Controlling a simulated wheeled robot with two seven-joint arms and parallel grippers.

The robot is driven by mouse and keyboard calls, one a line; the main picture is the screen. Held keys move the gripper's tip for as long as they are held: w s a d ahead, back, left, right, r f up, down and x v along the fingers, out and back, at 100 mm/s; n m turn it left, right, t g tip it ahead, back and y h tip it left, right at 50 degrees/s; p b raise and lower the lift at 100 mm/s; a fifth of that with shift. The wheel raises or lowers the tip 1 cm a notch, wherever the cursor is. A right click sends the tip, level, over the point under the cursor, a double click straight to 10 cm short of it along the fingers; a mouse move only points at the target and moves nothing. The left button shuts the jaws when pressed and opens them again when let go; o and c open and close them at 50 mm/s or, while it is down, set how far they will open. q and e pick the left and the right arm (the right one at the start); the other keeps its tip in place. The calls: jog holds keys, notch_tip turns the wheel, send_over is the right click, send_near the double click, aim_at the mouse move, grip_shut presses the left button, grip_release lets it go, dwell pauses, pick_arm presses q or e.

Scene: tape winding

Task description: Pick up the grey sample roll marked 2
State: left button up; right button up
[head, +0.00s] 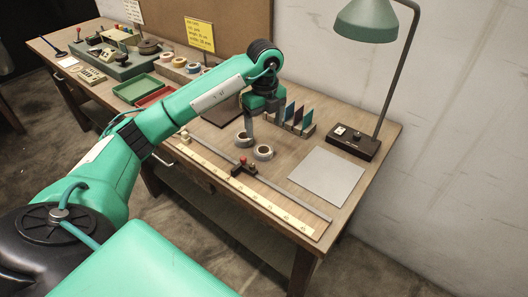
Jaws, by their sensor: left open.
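Two grey rolls lie on the wooden table, one grey roll (243,141) at the left and further back, the other grey roll (263,153) at the right and nearer. Their marks are too small to read, so I cannot tell which one is marked 2. My left gripper (259,119) points down just behind and above the rolls. It is open, and nothing shows held in it. Part of the left roll is close behind a finger; I cannot tell whether they touch. My right gripper is out of view.
A grey sheet (326,176) lies right, near the lamp base (353,143). Upright coloured cards (299,118) stand behind the rolls. Green tray (136,88) and coloured rolls (179,62) are left.

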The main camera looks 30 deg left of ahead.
pick_arm(q)
send_over(263, 146)
jog(key=s+d, duration=0.1)
notch_tip(263, 146, down, 4)
jog(key=shift+s+d+f, duration=0.15)
jog(key=shift+f, duration=0.1)
jog(key=shift+f+p, duration=0.45)
jog(key=shift+f, duration=1.95)
jog(key=c, duration=1)
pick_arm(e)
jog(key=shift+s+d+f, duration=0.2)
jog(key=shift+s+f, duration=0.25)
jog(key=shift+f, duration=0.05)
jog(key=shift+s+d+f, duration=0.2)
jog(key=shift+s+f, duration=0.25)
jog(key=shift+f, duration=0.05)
